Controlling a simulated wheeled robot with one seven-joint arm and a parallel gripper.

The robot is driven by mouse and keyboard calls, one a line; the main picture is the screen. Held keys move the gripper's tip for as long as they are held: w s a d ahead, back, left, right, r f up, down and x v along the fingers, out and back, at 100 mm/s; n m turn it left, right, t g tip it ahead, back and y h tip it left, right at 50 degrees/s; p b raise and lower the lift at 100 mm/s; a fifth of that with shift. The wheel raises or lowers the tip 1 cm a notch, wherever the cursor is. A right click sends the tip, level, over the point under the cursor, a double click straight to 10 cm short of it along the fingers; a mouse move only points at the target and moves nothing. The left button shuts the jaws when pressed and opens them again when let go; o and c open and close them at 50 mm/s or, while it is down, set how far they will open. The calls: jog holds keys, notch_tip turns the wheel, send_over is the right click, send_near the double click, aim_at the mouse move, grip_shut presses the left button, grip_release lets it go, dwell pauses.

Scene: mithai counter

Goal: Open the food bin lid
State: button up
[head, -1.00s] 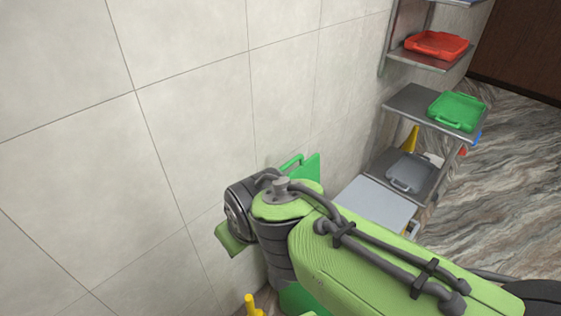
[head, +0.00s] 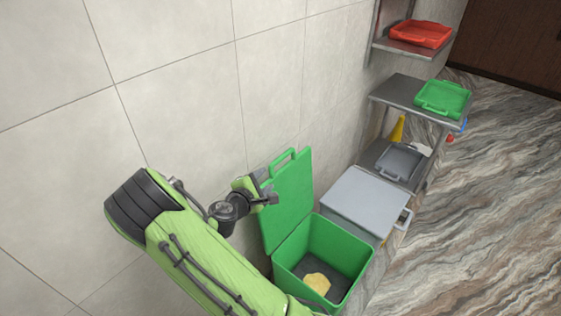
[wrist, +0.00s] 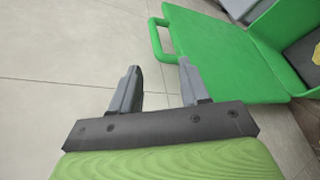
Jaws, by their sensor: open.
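The green food bin (head: 345,243) stands against the wall. Its green lid (head: 288,203) is raised upright at the bin's wall side, with a loop handle (head: 283,160) at its top edge. A yellowish piece (head: 317,283) lies inside on the dark bin floor. My gripper (head: 270,190) is beside the lid's left edge, below the handle. In the wrist view my gripper (wrist: 160,82) is open with nothing between its fingers. The right finger is close to the lid (wrist: 225,50) near its handle (wrist: 160,42); I cannot tell if they touch.
A grey-lidded bin (head: 368,200) stands right of the green one. Beyond it a metal shelf (head: 398,90) holds a green tray (head: 443,98), with a red tray (head: 421,34) higher and a grey tray (head: 400,160) lower. The marbled floor (head: 480,220) at right is clear.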

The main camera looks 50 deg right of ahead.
aim_at(280, 160)
jog(key=shift+n+t, duration=0.3)
jog(key=shift+n, duration=0.5)
jog(key=x, duration=1.6)
jog(key=shift+w+d, duration=0.2)
jog(key=shift+w, duration=0.05)
jog(key=shift+r, duration=0.1)
grip_shut()
